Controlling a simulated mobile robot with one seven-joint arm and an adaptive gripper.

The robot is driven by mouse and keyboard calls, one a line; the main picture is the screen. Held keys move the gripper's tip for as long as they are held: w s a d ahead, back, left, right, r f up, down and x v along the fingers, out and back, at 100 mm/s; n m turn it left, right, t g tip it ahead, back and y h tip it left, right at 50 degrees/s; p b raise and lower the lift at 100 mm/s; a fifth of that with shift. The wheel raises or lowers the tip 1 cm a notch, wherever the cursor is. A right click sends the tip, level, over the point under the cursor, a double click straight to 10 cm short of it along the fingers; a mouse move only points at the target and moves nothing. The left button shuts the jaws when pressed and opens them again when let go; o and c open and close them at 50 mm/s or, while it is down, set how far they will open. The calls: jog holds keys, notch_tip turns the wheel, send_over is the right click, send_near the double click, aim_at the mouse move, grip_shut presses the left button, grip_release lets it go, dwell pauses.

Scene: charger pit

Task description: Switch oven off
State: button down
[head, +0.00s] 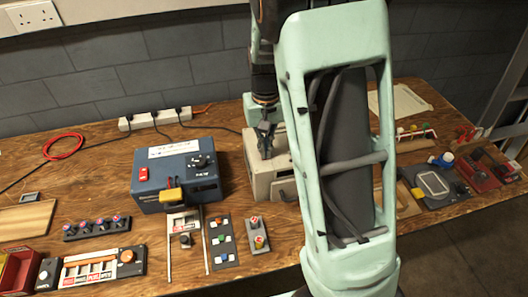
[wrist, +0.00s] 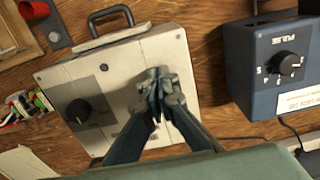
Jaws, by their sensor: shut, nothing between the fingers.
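A pale grey-beige box (head: 261,183) with a bar handle, which appears to be the oven, stands right of the blue box, partly hidden by my arm in the head view. In the wrist view the box (wrist: 130,62) shows its top face, with a black round knob (wrist: 78,111) left of my gripper and a dark handle (wrist: 108,20) at the upper edge. My gripper (head: 266,142) is shut and empty over the top of the box; its fingers (wrist: 158,96) hide part of that face. I cannot tell whether they touch it.
A blue box (head: 180,180) with a black dial and red switch stands close to the left; it also shows in the wrist view (wrist: 262,85). A power strip (head: 155,118) lies behind. Small control panels fill the front of the wooden table.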

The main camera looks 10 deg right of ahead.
jog(key=shift+r+p, duration=2.7)
jog(key=shift+r, duration=0.75)
